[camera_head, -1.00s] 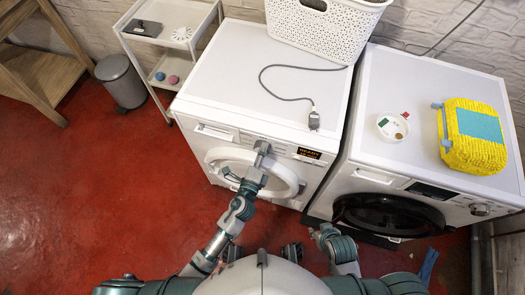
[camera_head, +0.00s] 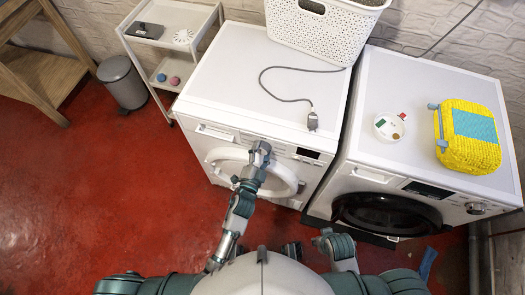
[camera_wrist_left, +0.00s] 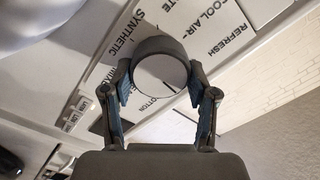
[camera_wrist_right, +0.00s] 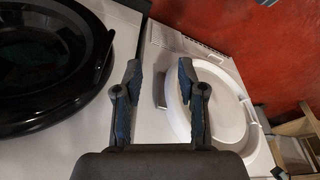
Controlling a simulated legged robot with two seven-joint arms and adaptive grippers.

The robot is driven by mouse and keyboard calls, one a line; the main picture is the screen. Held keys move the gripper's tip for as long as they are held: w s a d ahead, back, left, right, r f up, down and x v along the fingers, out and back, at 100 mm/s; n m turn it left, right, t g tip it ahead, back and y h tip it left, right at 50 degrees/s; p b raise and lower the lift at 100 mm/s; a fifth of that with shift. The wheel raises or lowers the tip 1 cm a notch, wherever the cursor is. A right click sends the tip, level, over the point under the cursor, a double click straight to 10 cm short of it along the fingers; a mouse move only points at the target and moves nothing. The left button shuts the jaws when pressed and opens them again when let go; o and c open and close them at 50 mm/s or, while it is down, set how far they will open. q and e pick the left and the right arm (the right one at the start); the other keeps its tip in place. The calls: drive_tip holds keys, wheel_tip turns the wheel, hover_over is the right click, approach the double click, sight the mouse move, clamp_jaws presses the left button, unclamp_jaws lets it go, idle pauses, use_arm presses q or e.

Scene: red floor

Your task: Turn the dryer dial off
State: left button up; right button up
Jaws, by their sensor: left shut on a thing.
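The dryer (camera_head: 235,90) is the left white machine, with a white ring door. Its round dial (camera_wrist_left: 160,68) has a pale face and dark rim in the left wrist view. Labels such as SYNTHETIC, COOL AIR and REFRESH surround it. My left gripper (camera_wrist_left: 160,77) is shut on the dial, one finger on each side. In the head view, my left gripper (camera_head: 262,148) covers the dial on the front panel. The display (camera_head: 308,153) right of it is dark. My right gripper (camera_wrist_right: 159,68) is open and empty, low in front of the machines.
A white basket (camera_head: 320,30) and a cable (camera_head: 275,86) lie on the dryer.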

use_arm(q)
drive_tip(key=shift+a+f+n, duration=0.15)
drive_tip(key=shift+f+n, duration=0.25)
drive_tip(key=shift+n, duration=0.3)
use_arm(e)
drive_tip(key=shift+x, duration=0.85)
use_arm(q)
drive_tip(key=shift+s+f, duration=0.1)
drive_tip(key=o, duration=1.2)
drive_tip(key=shift+c, duration=0.2)
use_arm(e)
drive_tip(key=shift+w+a, duration=0.1)
use_arm(q)
drive_tip(key=shift+r, duration=0.25)
drive_tip(key=v, duration=1.1)
drive_tip(key=shift+s, duration=0.35)
drive_tip(key=shift+a, duration=0.1)
